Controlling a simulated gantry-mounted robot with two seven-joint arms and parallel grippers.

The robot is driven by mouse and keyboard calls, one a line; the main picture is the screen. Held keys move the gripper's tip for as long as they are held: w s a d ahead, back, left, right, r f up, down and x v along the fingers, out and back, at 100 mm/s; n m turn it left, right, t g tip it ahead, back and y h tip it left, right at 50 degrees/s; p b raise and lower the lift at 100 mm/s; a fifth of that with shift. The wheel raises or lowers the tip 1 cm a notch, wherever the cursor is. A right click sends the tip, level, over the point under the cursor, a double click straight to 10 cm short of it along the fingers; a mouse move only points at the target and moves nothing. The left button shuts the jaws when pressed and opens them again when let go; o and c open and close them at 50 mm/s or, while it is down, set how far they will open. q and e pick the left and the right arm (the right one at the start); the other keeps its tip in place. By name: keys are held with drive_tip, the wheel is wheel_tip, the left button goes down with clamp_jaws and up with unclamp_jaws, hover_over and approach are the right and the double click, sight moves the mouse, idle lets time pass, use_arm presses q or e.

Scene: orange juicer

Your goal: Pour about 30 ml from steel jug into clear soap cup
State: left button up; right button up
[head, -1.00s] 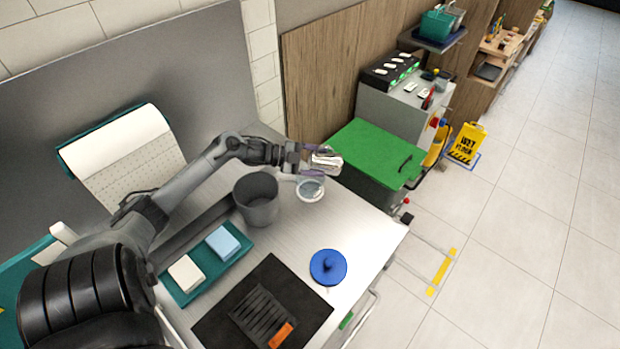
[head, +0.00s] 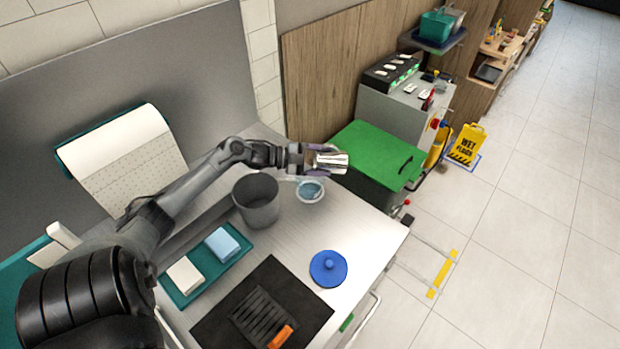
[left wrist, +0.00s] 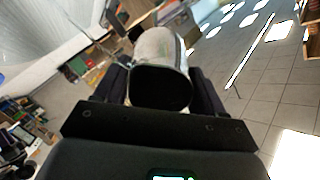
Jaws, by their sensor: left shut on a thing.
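My left gripper (head: 308,158) is shut on the steel jug (head: 331,161) and holds it tipped over on its side, above the back of the steel counter. The jug also shows between the fingers in the left wrist view (left wrist: 160,70), with a dark end toward the camera. The clear soap cup (head: 310,191) stands on the counter just below the jug. Bluish liquid shows in the cup. A pale streak by the cup's left rim is too small to make out. The inside of the jug is hidden. My right gripper is not in view.
A grey bin (head: 256,200) stands close to the left of the cup. A teal tray (head: 200,287) with two sponges, a black mat (head: 225,320) and a blue lid (head: 328,268) lie nearer. A green-lidded box (head: 372,150) stands beyond the counter's right edge. The counter (head: 355,235) right of the cup is clear.

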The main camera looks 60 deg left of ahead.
sight(327, 154)
use_arm(q)
drive_tip(key=shift+w+d, duration=0.15)
drive_tip(key=shift+w, duration=0.05)
drive_tip(key=shift+w+d+r, duration=0.1)
drive_tip(key=shift+w+r, duration=0.15)
drive_tip(key=shift+w, duration=0.05)
drive_tip(key=shift+w+d+r+t, duration=0.1)
drive_tip(key=shift+r+t, duration=0.3)
drive_tip(key=shift+r, duration=0.1)
idle(0.3)
drive_tip(key=shift+r+t+h+p, duration=0.3)
drive_tip(key=shift+r+p, duration=0.05)
drive_tip(key=shift+r, duration=0.2)
drive_tip(key=shift+w+r, duration=0.1)
drive_tip(key=shift+r, duration=0.1)
